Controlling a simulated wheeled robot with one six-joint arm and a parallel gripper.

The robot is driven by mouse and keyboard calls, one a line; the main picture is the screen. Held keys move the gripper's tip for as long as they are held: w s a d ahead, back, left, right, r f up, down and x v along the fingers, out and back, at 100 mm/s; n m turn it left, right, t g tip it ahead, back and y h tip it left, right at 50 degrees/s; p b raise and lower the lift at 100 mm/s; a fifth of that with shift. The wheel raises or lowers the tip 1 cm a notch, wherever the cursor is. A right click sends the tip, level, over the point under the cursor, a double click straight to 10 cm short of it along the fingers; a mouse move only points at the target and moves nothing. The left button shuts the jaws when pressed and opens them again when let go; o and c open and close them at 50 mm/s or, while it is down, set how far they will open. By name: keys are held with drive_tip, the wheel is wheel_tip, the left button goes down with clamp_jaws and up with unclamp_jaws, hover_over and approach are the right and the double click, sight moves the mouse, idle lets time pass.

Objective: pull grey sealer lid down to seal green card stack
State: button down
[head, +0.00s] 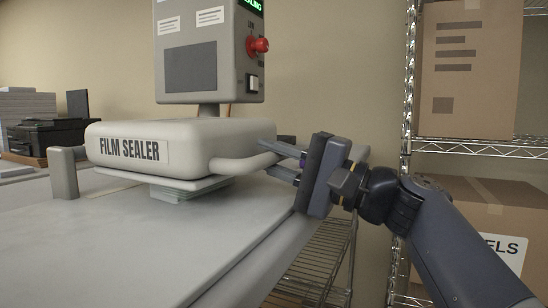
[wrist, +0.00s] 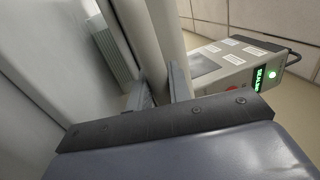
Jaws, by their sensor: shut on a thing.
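The grey sealer lid (head: 192,132), marked FILM SEALER, is low and nearly level over the table. The white plate under it appears to rest on the green card stack (head: 180,197); only the stack's front edges show. The lid's handle (head: 238,164) sticks out to the right. My gripper (head: 277,162) is shut on this handle. In the wrist view, my gripper (wrist: 163,92) has a finger on each side of the pale handle bar (wrist: 158,62), and layered edges (wrist: 118,56) that look like the card stack show to its left.
A control box (head: 208,55) with a red knob and a lit green display stands behind the lid; the display's visible letters end in "LING". A grey post (head: 64,173) stands left of the lid. Wire shelving (head: 480,147) with cardboard boxes is at right. The front tabletop is clear.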

drive_tip(key=shift+w+f, duration=0.1)
drive_tip(key=shift+f, duration=0.4)
drive_tip(key=c, duration=1.6)
unclamp_jaws()
drive_tip(key=shift+r, duration=0.1)
drive_tip(key=p+v, duration=0.1)
drive_tip(key=v, duration=0.9)
drive_tip(key=shift+s+d, duration=0.25)
drive_tip(key=shift+d, duration=0.1)
drive_tip(key=shift+a, duration=0.1)
drive_tip(key=x, duration=0.9)
drive_tip(key=shift+w+a+r+b, duration=0.1)
drive_tip(key=shift+w+a+b, duration=0.05)
drive_tip(key=shift+b, duration=0.25)
drive_tip(key=shift+w+a+r, duration=0.15)
drive_tip(key=shift+w+a, duration=0.1)
drive_tip(key=shift+a, duration=0.35)
